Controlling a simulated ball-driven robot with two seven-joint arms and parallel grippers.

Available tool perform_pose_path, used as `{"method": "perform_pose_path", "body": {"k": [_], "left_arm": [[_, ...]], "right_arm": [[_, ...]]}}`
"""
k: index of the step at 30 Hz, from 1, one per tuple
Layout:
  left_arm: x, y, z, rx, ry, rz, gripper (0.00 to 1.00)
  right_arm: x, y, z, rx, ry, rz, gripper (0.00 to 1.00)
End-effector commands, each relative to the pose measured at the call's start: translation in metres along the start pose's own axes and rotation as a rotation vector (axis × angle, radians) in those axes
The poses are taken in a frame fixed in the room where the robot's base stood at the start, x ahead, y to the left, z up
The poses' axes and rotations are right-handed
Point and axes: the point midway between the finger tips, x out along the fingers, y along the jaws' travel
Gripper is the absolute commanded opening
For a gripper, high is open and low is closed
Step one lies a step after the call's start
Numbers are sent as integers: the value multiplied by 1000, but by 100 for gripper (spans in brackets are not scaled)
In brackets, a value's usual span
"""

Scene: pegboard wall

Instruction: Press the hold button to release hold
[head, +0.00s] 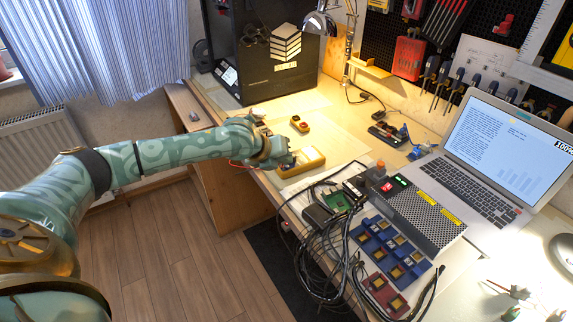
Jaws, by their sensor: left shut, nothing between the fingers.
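A yellow-rimmed handheld meter (309,166) lies on the near left part of the bench. My left arm reaches in from the left, and my left gripper (287,159) is shut and empty at the meter's left end. The gripper covers part of the meter, so the hold button cannot be made out. I cannot tell whether the fingertips touch the meter or hover just above it. My right gripper is not in view.
To the right are a power supply (420,212) with a red display, a bundle of black cables (325,250), blue modules (390,247) and an open laptop (490,160). A black enclosure (265,60) stands at the back.

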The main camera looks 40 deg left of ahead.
Motion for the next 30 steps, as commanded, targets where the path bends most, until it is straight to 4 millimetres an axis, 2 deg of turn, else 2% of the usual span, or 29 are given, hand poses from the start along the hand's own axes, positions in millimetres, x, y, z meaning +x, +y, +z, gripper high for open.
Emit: {"method": "perform_pose_path", "body": {"k": [11,24,30], "left_arm": [[-4,-3,3,0,0,-1,0],[-41,-30,30,0,-3,-3,0],[-44,-32,32,0,0,0,0]], "right_arm": [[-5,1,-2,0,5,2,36],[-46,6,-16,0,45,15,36],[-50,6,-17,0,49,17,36]]}}
